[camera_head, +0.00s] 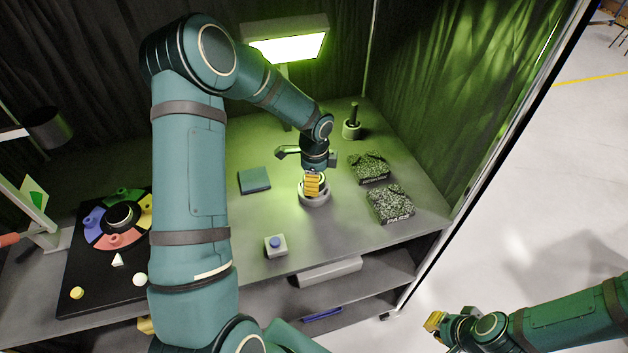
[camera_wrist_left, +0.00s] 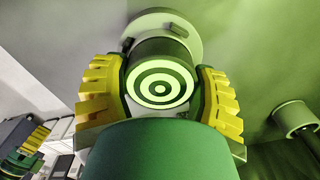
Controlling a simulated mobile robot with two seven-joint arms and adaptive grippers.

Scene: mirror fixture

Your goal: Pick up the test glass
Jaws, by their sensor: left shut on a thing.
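My left gripper (camera_head: 312,186) points down over a round grey holder (camera_head: 316,199) at the middle of the bench. In the left wrist view its yellow fingers (camera_wrist_left: 160,80) are closed on both sides of a dark cylinder with a green-and-white ringed face, which appears to be the test glass (camera_wrist_left: 160,83). The pale round base of the holder (camera_wrist_left: 185,22) shows just beyond it; whether the two touch is hidden. In the head view the fingers hide the glass. My right gripper (camera_head: 436,320) is off the bench at lower right, its finger opening unclear.
A lit lamp panel (camera_head: 290,46) stands at the back. A pin in a round stand (camera_head: 351,129), two speckled blocks (camera_head: 370,168) (camera_head: 391,205), a dark square pad (camera_head: 254,180) and a blue button box (camera_head: 275,246) surround the holder. A black board with a coloured wheel (camera_head: 85,275) is left.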

